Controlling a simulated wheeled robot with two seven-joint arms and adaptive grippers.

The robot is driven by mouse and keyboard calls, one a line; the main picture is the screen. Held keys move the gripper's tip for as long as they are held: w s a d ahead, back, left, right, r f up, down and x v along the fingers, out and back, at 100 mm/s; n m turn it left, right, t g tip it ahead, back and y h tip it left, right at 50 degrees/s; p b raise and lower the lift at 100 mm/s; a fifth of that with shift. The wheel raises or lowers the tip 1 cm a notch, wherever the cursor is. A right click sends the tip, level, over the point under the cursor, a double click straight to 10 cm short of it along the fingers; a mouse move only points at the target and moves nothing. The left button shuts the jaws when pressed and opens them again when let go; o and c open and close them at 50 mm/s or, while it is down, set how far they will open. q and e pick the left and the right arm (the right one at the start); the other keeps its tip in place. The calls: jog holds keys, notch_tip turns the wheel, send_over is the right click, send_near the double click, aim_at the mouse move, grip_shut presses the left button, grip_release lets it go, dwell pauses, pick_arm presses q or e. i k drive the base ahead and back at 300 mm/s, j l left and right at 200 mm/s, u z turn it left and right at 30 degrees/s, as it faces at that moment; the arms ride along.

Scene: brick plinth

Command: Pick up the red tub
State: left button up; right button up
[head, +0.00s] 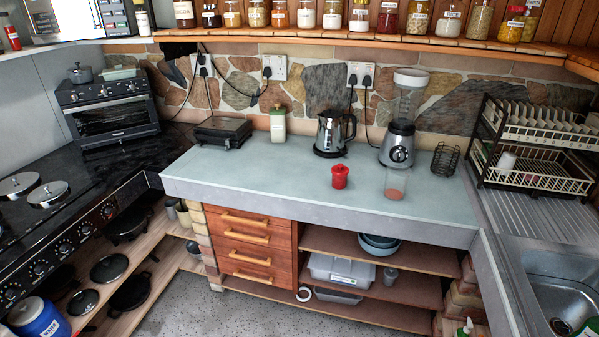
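The red tub (340,177) is a small red canister with a lid and a knob on top. It stands upright on the pale blue-grey counter (260,180), right of the middle in the head view. Its front and lid are fully visible. A clear container (395,183) with something reddish in its bottom stands just to its right, nearer the front edge. Neither my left gripper nor my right gripper is in view.
Behind the tub stand a kettle (331,134) and a blender (398,140). A green-and-cream canister (277,124) and a black appliance (222,132) are further left. A wire holder (445,159) and a dish rack (537,150) stand right. The counter left of the tub is clear.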

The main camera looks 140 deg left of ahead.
aim_at(339, 182)
jog(key=l+u, duration=0.1)
jog(key=u, duration=2.05)
jog(key=j, duration=0.1)
